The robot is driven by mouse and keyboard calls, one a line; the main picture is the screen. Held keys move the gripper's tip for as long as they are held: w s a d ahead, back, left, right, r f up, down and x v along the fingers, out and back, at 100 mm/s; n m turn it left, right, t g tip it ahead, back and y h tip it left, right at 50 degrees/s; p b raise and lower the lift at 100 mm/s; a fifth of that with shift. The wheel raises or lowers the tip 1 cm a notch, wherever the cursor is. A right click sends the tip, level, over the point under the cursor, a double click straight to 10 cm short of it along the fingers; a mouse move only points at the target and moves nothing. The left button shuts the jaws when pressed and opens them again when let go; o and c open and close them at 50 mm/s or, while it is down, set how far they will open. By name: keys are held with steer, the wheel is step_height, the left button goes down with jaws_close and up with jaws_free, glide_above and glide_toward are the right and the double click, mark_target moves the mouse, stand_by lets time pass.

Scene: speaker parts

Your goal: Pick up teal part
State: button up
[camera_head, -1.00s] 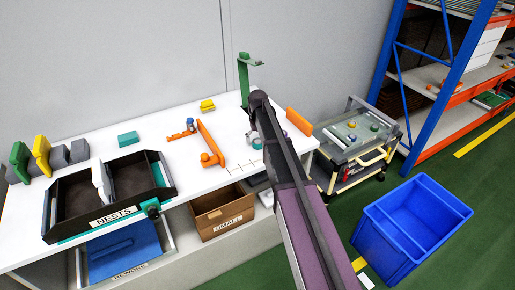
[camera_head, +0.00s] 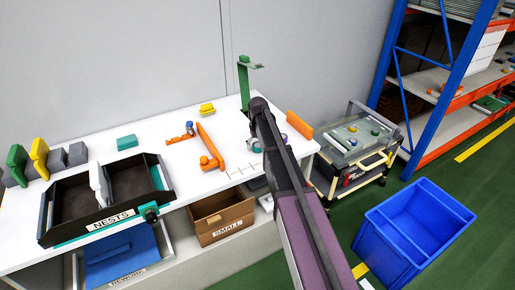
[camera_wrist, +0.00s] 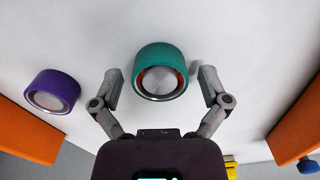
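The teal part (camera_wrist: 160,60) is a short round cylinder with a pale domed face and reddish inside edges. In the wrist view it lies on the white table, in front of my gripper (camera_wrist: 160,82). The gripper is open, one finger to each side of the part's near end, with a visible gap on both sides. Nothing is held.
A purple round part (camera_wrist: 52,92) lies to the left in the wrist view. The head view shows a black nests tray (camera_head: 105,205), a teal block (camera_head: 127,142) and a green stand (camera_head: 244,85).

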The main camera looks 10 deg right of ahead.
mark_target(258, 145)
steer(key=c, duration=1)
steer(key=shift+r, duration=0.1)
step_height(258, 145, up, 3)
steer(key=p, duration=0.3)
steer(key=shift+r+p, duration=0.2)
steer(key=shift+p, duration=0.1)
steer(key=s, duration=0.5)
steer(key=s+r+p, duration=0.1)
steer(key=s, duration=0.4)
steer(key=s+a, duration=0.1)
steer(key=s, duration=0.5)
steer(key=shift+r, duration=0.2)
